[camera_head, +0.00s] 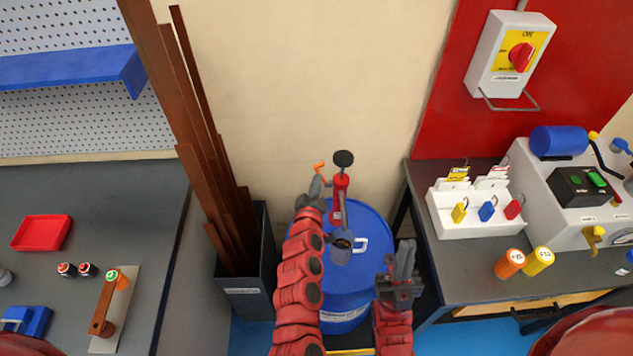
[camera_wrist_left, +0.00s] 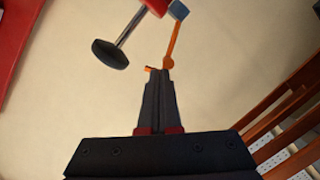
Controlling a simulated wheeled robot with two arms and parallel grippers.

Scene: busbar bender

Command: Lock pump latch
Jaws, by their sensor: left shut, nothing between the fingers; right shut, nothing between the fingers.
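The red pump (camera_head: 340,195) stands on the blue drum (camera_head: 365,225), with a black round knob (camera_head: 344,158) on its rod. An orange latch (camera_head: 320,168) sits at the pump's left; the latch (camera_wrist_left: 173,42) and the knob (camera_wrist_left: 110,53) also show in the left wrist view. My left gripper (camera_head: 317,182) is shut and empty, its tips (camera_wrist_left: 158,76) right by the latch's rounded end. I cannot tell whether they touch. My left arm hides part of the drum and pump. My right gripper (camera_head: 405,246) is shut and empty above the drum's right side, apart from the pump.
A bin of long brown bars (camera_head: 248,290) stands left of the drum. The right bench holds a white padlock box (camera_head: 470,218), an orange bottle (camera_head: 509,263) and a yellow bottle (camera_head: 540,262). A red tray (camera_head: 41,233) lies on the left bench.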

